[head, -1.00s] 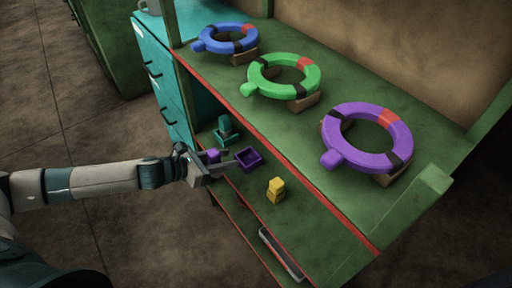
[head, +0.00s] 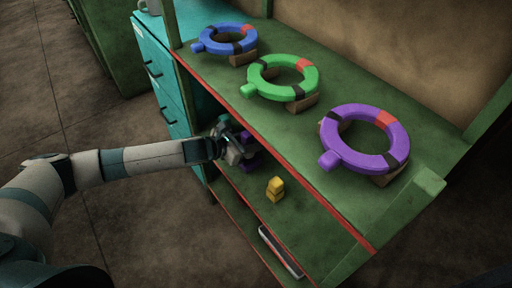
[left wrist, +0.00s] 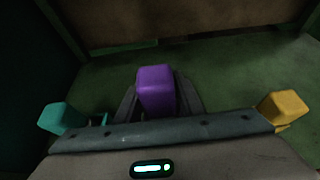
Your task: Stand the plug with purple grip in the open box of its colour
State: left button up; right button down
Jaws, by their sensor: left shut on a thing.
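The plug with the purple grip (left wrist: 156,92) is between the fingers of my left gripper (head: 240,147), which is shut on it; the left wrist view shows its grip upright between the fingers. The open purple box (head: 252,164) is on the lower green shelf, right by the gripper and mostly hidden behind it in the head view. It cannot be made out in the left wrist view, so I cannot tell whether the plug's lower end is inside or above it. My right gripper is not in view.
A yellow plug (head: 275,187) stands to the right on the same shelf, and a teal plug (left wrist: 62,117) to the left. The upper shelf (head: 300,130) overhangs the back, carrying blue, green and purple rings.

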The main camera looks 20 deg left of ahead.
pick_arm(q)
jog(key=shift+f, duration=1.7)
jog(key=shift+f, duration=0.1)
jog(key=o, duration=1.3)
jog(key=shift+o, duration=0.2)
jog(key=v, duration=1.2)
